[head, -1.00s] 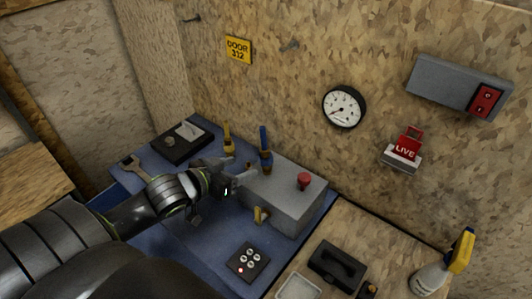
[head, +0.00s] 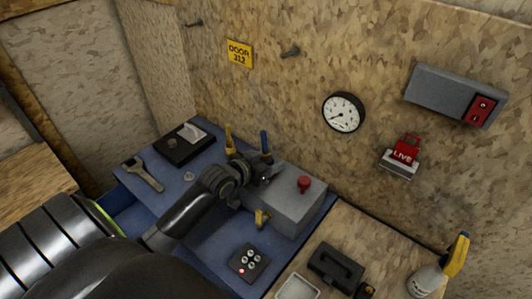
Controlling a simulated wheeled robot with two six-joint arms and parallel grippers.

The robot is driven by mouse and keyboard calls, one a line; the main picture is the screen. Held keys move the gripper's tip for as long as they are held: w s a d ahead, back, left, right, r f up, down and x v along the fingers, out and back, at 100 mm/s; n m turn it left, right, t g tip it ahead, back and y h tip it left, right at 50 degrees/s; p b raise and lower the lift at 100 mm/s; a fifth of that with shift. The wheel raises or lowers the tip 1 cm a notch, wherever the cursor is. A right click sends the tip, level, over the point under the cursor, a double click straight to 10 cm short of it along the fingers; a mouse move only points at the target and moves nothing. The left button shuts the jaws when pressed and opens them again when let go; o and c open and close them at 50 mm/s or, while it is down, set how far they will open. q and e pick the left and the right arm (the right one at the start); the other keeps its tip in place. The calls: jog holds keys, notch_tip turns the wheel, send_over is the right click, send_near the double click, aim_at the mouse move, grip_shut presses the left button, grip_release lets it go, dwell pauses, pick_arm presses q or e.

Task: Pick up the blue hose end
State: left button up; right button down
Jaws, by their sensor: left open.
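The blue hose end (head: 264,141) stands upright at the back of the blue bench top, by the grey box. Its upper part shows; its lower part is hidden behind my left gripper (head: 261,168). The left gripper is open, with its fingers at the lower part of the blue hose end. I cannot tell whether they touch it. A yellow hose end (head: 228,138) stands upright just to the left, partly hidden by my gripper. My right gripper is not in view.
The grey box (head: 294,204) with a red button (head: 304,184) stands right of my gripper. A wrench (head: 143,173) and a black tray (head: 182,145) lie at the left. A small button panel (head: 249,262) lies in front. The plywood wall is close behind.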

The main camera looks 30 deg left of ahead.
pick_arm(q)
jog(key=shift+w+d+f, duration=0.1)
jog(key=shift+w+f, duration=0.2)
jog(key=shift+w, duration=0.35)
